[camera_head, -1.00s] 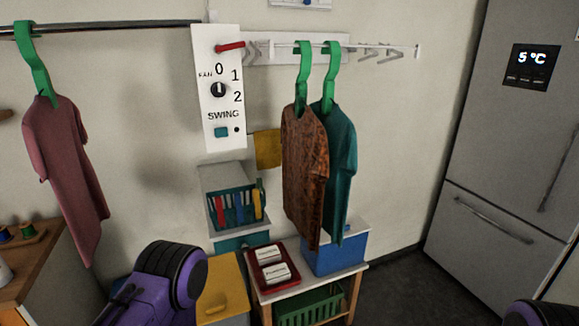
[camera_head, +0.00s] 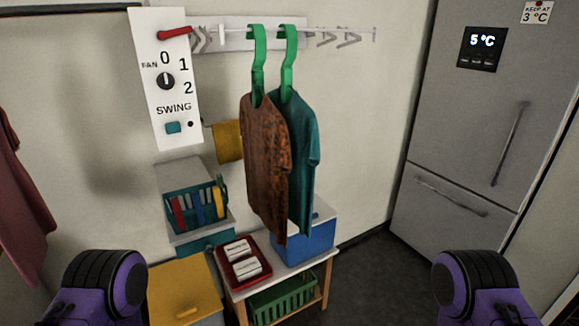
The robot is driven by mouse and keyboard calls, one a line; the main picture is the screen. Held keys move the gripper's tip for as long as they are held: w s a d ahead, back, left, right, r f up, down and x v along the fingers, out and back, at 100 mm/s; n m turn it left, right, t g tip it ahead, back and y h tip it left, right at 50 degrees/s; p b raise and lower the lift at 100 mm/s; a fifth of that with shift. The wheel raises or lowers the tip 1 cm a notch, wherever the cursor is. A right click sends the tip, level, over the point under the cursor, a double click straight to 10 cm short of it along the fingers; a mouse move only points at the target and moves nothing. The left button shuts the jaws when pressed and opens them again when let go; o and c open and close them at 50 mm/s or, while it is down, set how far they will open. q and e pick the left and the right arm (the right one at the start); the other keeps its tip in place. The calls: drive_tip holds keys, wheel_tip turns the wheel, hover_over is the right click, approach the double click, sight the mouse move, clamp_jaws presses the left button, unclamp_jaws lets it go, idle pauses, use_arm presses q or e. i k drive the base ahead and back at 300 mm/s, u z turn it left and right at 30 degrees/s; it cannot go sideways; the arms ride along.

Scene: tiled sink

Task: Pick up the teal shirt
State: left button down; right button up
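The teal shirt (camera_head: 304,155) hangs on a green hanger (camera_head: 289,60) from the wall rail in the head view. A brown patterned shirt (camera_head: 265,165) hangs on its own green hanger (camera_head: 258,60) just to the left and covers part of the teal one. My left arm shows at the lower left and my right arm at the lower right. Both are well below and apart from the shirts. Neither gripper's fingers are in view.
A small table (camera_head: 322,262) stands under the shirts, bearing a red tray (camera_head: 262,277) and a blue box (camera_head: 305,243). A green basket (camera_head: 285,302) sits below. A switch panel (camera_head: 166,80) is on the wall at left, and a fridge (camera_head: 470,130) stands at right.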

sight(302, 122)
drive_tip(key=z, duration=2.05)
drive_tip(key=i, duration=2.45)
drive_tip(key=u, duration=3.2)
